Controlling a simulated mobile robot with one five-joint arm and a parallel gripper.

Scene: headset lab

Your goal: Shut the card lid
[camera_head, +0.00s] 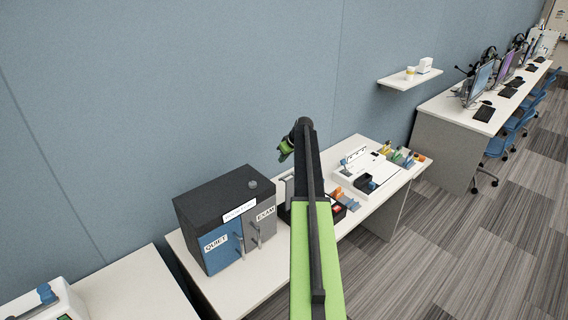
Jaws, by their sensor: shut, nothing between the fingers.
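My arm reaches up and away over the desk. My gripper (285,153) is at its far end, with green fingers shut and nothing between them. It is in the air against the blue wall, above and behind the desk items. No card lid can be picked out with certainty. A low dark box or tray (350,204) with a red item in it sits on the desk, partly hidden behind my arm.
A dark cabinet (216,192) with doors marked QUIET and EXAM stands on the white desk (235,291), left of my arm. Small coloured items (403,157) line the desk's right end. A wall shelf (409,78) is above. Open floor (450,250) lies to the right.

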